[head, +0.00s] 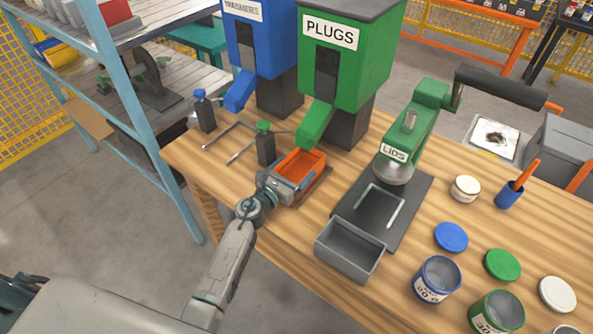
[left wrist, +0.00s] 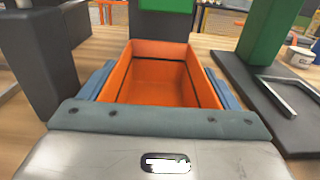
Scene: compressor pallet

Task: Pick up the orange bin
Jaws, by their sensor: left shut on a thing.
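The orange bin (head: 302,163) stands on the wooden table in front of the green plugs dispenser (head: 342,65), below its spout, in the head view. It looks empty inside. In the left wrist view the orange bin (left wrist: 160,72) fills the middle, between my gripper's two fingers. My left gripper (head: 289,180) is shut on the bin, with a blue-grey finger along each side of it. The left gripper also shows in the left wrist view (left wrist: 160,95). My right gripper is in neither view.
A dark base with the green lid press (head: 418,120) and a grey bin (head: 350,249) is to the right. A bottle with a green cap (head: 265,146) stands close on the left. Cans and lids lie at the right. A blue dispenser (head: 258,40) stands behind.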

